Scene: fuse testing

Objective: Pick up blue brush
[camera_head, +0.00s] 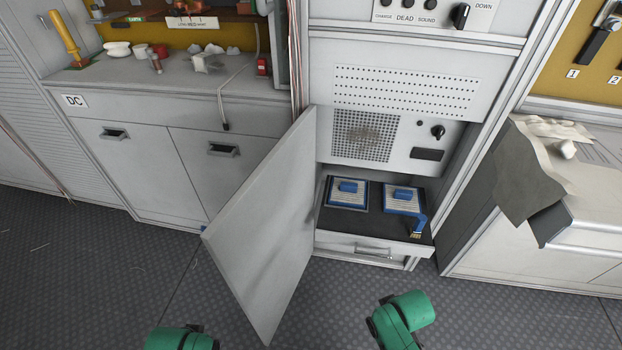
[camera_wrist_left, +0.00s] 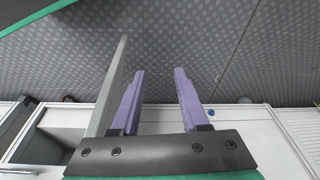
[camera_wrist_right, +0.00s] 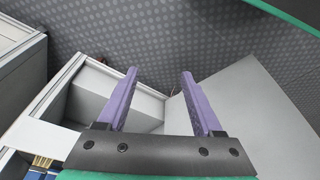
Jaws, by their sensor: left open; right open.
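The blue brush (camera_head: 419,222) lies at the front right corner of a dark shelf or drawer surface in the tall cabinet. Its bent blue handle runs up beside the right blue-framed pad, and its pale bristles point toward the front edge. In the right wrist view, the pale bristles (camera_wrist_right: 42,162) show at the bottom left, with the rest cut off. My right gripper (camera_wrist_right: 160,73) is open and empty, apart from the brush. My left gripper (camera_wrist_left: 159,72) is open and empty, with no brush in its view. The head view shows only green parts of my arms low down.
An open cabinet door (camera_head: 262,228) stands out to the left of the shelf. Two blue-framed pads, left (camera_head: 347,203) and right (camera_head: 387,207), lie on the shelf, each with a blue block. A drawer handle (camera_head: 373,251) is below. A draped workbench (camera_head: 590,190) stands right; floor in front is clear.

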